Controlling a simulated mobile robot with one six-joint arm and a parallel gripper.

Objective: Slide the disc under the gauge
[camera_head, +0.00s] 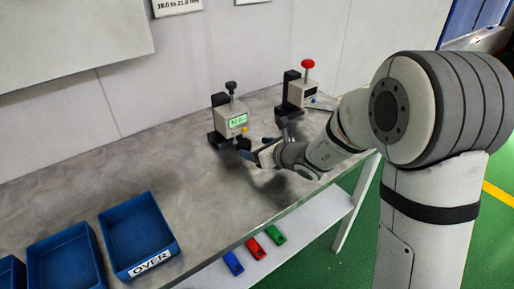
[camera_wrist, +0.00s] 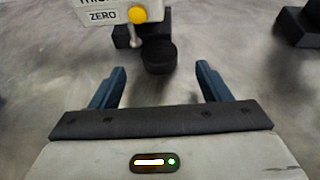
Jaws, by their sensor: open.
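The gauge (camera_head: 231,118) with a black knob and a lit green display stands on the bench. Its lower face, marked ZERO, with a yellow button, shows at the top of the wrist view (camera_wrist: 112,14). Its thin probe points down beside a dark round pad (camera_wrist: 159,56); I cannot tell whether this pad is the gauge's anvil alone or has the disc on it. No separate disc can be made out. My gripper (camera_wrist: 161,70) is open, with blue fingers spread on either side just short of the pad. In the head view my gripper (camera_head: 259,149) is low beside the gauge's front.
A second gauge (camera_head: 299,94) with a red knob stands behind to the right. A blue bin marked OVER (camera_head: 151,263) and other blue bins (camera_head: 62,245) sit at the left. Blue, red and green items lie on the shelf (camera_head: 300,232) below. The mid-left bench is clear.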

